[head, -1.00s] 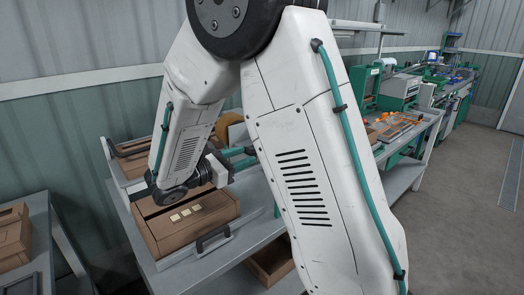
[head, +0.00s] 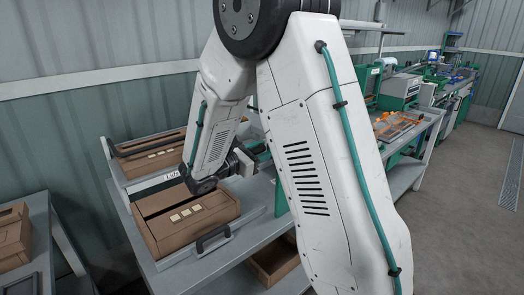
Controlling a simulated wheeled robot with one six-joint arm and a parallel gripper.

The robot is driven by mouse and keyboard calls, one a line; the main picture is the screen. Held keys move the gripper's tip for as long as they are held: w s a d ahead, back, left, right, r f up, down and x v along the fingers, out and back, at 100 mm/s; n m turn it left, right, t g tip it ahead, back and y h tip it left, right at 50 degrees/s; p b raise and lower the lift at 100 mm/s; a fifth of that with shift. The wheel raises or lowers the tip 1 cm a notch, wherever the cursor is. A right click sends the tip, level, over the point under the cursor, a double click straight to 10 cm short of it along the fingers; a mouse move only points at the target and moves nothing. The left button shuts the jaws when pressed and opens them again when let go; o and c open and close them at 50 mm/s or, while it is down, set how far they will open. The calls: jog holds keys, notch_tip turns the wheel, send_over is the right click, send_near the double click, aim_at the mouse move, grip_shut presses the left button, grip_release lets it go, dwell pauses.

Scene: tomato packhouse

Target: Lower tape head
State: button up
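A brown carton (head: 165,235) sits on the grey bench, with a dark slot along its top and several small pale labels. The tape head is mostly hidden behind my arm; a green part (head: 281,195) and a bit of a tan roll (head: 254,124) show beside the arm and may belong to it. My gripper (head: 250,160) is just above and behind the carton's right end, close to green parts. My arm hides its fingers, so I cannot tell whether it is open, shut or touching anything.
A black-handled bar (head: 213,240) lies along the carton's front right side. A second carton (head: 150,162) in a tray stands behind, near a partly hidden white sign (head: 168,176). Another bench (head: 55,245) is at left. The floor at right is clear.

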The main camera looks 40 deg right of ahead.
grip_shut()
notch_tip(320, 180, down, 6)
jog(key=shift+s, duration=0.1)
grip_release()
jog(key=shift+a, duration=0.1)
jog(key=a, duration=0.7)
jog(key=shift+a, duration=0.35)
